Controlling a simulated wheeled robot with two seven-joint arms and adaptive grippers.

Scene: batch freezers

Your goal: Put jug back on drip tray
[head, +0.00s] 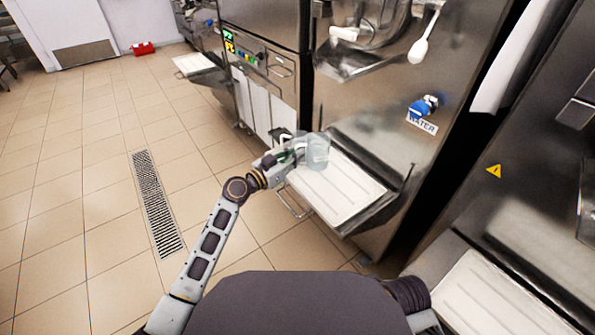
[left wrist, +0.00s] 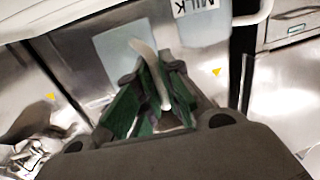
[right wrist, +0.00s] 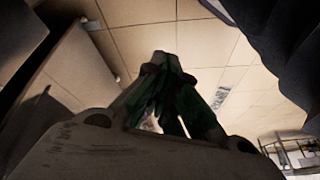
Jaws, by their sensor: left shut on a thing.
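The clear jug (head: 317,152) is at the end of my left arm in the head view, over the far left part of the white drip tray (head: 347,190). My left gripper (head: 297,148) is shut on the jug's handle. In the left wrist view, a pale curved handle (left wrist: 145,50) runs between the green finger pads of that gripper (left wrist: 152,72). I cannot tell whether the jug touches the tray. My right gripper (right wrist: 162,62) looks shut and empty in the right wrist view, over tiled floor. It is not visible in the head view.
The steel freezer's spout (head: 350,62) stands above and behind the tray. A blue tap (head: 423,107) with a WATER label is to its right. Another white tray (head: 480,292) lies at lower right. A container labelled MILK (left wrist: 205,27) shows in the left wrist view.

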